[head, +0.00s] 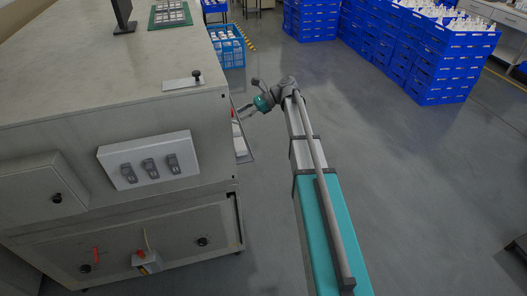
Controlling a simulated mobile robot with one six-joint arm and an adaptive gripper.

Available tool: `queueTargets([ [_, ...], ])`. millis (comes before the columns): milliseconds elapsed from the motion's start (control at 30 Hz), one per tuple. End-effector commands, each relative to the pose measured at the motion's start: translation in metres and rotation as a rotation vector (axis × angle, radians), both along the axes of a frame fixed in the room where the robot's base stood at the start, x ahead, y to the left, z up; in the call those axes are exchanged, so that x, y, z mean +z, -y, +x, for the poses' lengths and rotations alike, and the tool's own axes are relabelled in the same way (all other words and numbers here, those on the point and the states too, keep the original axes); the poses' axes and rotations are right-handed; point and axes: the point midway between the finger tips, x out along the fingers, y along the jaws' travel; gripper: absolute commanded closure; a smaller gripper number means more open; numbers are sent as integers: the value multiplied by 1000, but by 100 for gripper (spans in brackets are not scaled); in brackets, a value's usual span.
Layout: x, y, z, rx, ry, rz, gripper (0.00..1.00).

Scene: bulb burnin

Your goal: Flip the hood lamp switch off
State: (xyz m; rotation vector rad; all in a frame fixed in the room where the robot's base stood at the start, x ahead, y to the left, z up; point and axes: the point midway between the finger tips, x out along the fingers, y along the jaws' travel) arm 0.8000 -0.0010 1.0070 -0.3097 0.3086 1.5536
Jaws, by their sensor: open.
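A light grey switch panel (135,176) with several dark levers, at least three, is on the front of the big beige cabinet (60,125). A small metal plate with a black-knobbed lever (196,77) sits on the cabinet's top near its right edge. I see no readable label, so I cannot tell which of these is the hood lamp switch. My gripper (242,113) is open at the cabinet's right side, beside a tray-like ledge. It is apart from the front panel and from the top lever. Its fingertips are small and partly unclear against the ledge.
The ledge (243,150) on the cabinet's right side holds pale and reddish items. A red-and-yellow switch box (146,262) is low on the front. Blue crates (450,60) are stacked at the back right, and a lighter blue crate (232,55) stands behind. The grey floor at right is clear.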

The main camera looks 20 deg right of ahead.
Motion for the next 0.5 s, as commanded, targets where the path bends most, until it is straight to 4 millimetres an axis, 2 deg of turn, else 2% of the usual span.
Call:
queueTargets([
  [500, 31, 69, 1, 1, 0, 1, 50],
])
